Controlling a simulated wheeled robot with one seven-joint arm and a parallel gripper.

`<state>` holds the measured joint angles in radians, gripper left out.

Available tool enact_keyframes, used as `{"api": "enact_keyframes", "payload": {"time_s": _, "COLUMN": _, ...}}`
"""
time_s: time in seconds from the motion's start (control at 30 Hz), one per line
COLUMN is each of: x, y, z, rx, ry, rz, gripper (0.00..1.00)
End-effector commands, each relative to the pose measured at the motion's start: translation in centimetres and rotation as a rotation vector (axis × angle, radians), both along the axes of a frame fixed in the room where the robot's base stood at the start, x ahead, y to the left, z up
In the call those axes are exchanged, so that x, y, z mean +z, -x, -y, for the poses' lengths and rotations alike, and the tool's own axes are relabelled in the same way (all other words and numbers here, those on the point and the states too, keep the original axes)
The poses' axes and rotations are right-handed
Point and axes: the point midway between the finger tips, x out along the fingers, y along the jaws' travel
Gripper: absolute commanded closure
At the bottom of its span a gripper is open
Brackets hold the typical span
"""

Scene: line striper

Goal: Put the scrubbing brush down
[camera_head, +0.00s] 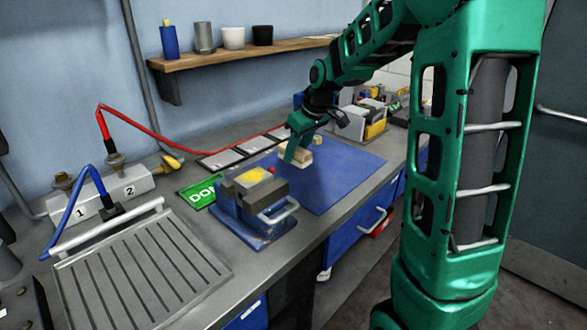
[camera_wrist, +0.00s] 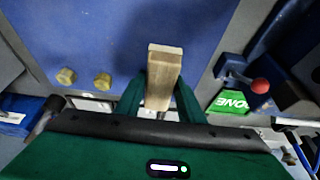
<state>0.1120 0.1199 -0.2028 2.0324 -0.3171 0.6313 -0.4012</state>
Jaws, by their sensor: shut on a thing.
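The scrubbing brush shows as a pale wooden block (camera_wrist: 163,75) between the two green fingers of my gripper (camera_wrist: 160,95) in the wrist view. In the head view, my gripper (camera_head: 291,150) is low over the blue mat (camera_head: 343,172), with the brush (camera_head: 301,155) at its fingertips. The gripper is shut on the brush. The bristles are not visible. I cannot tell whether the brush touches the mat.
Two small brass pieces (camera_wrist: 84,79) lie on the mat beside the brush. A blue vise-like block (camera_head: 255,212) and a green DONE sign (camera_head: 199,192) stand nearer. Bins (camera_head: 372,118) stand behind. The mat's right part is clear.

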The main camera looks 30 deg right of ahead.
Motion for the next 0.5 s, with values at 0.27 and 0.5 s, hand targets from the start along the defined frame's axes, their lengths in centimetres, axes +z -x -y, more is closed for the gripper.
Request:
{"api": "enact_keyframes", "payload": {"time_s": 0.27, "x": -2.2, "y": 0.0, "z": 0.0, "rx": 0.001, "ry": 0.0, "rz": -0.001, "gripper": 0.86}}
{"api": "enact_keyframes", "payload": {"time_s": 0.5, "x": -5.0, "y": 0.0, "z": 0.0, "rx": 0.0, "ry": -0.001, "rz": -0.001, "gripper": 0.86}}
